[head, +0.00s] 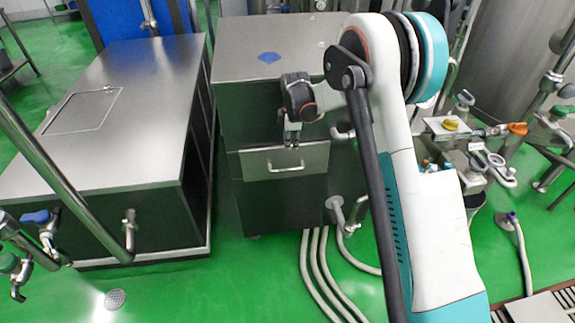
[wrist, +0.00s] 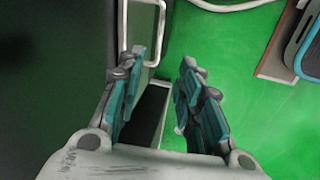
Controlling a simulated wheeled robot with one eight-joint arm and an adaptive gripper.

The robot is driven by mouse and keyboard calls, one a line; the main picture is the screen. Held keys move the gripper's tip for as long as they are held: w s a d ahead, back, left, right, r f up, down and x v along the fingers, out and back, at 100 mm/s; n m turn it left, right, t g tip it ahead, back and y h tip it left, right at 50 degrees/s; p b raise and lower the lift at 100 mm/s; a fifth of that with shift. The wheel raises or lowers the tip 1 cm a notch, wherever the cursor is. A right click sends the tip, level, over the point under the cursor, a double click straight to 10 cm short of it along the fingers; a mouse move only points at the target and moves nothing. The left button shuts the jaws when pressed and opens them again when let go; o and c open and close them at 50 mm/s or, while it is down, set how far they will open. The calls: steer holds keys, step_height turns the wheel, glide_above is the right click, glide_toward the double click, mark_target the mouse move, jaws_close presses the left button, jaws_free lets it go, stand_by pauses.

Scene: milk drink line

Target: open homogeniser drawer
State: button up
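The homogeniser is a steel-topped dark cabinet (head: 233,120) in the middle of the head view. Its drawer (head: 258,166) has a pale steel front with a bar handle (head: 288,167). My gripper (head: 292,143) is at the drawer's upper edge, just above the handle. In the wrist view, my gripper (wrist: 160,95) points down with its two teal fingers apart and nothing clamped between them. The handle (wrist: 161,32) shows beyond the left finger there, which partly hides the drawer front. A dark gap shows beside the front's edge; I cannot tell how far the drawer stands out.
A low steel-topped cabinet (head: 115,95) stands left. Pale hoses (head: 312,270) lie on the green floor (head: 200,285) in front of the homogeniser. Valves and pipes (head: 480,150) stand at the right. My arm covers the homogeniser's right side. The floor before the drawer is partly clear.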

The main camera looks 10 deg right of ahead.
steer(key=n, duration=0.1)
glide_toward(288, 169)
steer(key=b+x, duration=0.4)
steer(key=x, duration=0.4)
steer(key=shift+f+b, duration=0.1)
steer(key=shift+b, duration=0.25)
steer(key=shift+c, duration=0.6)
jaws_close()
